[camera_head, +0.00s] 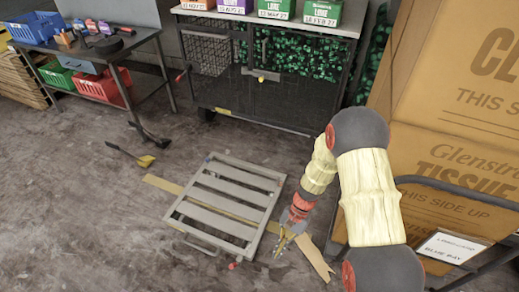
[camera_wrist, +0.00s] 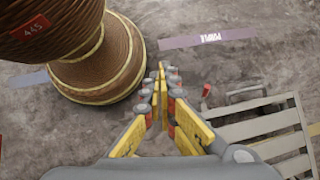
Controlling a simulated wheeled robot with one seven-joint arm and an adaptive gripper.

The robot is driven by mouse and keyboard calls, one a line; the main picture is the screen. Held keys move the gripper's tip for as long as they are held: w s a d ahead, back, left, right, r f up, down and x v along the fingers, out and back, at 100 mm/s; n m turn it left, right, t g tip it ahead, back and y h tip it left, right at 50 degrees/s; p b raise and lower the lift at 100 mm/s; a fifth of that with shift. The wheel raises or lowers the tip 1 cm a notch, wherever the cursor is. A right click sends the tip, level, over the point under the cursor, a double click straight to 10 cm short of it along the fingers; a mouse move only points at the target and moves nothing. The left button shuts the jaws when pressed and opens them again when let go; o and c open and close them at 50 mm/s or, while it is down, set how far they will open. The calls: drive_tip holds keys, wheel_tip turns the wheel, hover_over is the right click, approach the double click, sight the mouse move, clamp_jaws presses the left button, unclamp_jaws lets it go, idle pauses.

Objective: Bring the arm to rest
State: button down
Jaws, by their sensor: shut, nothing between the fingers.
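My gripper (camera_head: 281,245) hangs low above the floor in the head view, at the right side of a grey slatted platform (camera_head: 222,211). My arm reaches down to it from the right of the picture, with cream covers and dark joints. In the wrist view my gripper (camera_wrist: 162,68) has its yellow and red fingers brought together at the tips, with nothing between them. Bare concrete floor lies beneath the fingertips. The slatted platform (camera_wrist: 262,130) shows to the right of the fingers there.
A large brown ribbed drum-like object (camera_wrist: 98,55) stands left of my fingers. Tall cardboard boxes (camera_head: 430,165) on a dark-railed cart stand at right. A mesh cabinet (camera_head: 262,95) and workbench (camera_head: 95,50) stand behind. Floor at lower left is clear.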

drive_tip(key=s+d+r+n+t+h, duration=0.1)
drive_tip(key=s+d+r+n+t, duration=0.1)
drive_tip(key=r, duration=1.2)
drive_tip(key=s+d+r+n+t+h, duration=0.2)
drive_tip(key=s+d+r+t, duration=0.3)
drive_tip(key=r, duration=0.9)
drive_tip(key=s+d+r+n+t+h+p, duration=0.1)
drive_tip(key=s+d+r+n+t, duration=0.1)
drive_tip(key=r, duration=1.3)
drive_tip(key=s+d+t, duration=0.1)
drive_tip(key=d+t, duration=0.1)
drive_tip(key=d, duration=0.1)
drive_tip(key=shift+s+h, duration=0.3)
drive_tip(key=shift+s, duration=0.05)
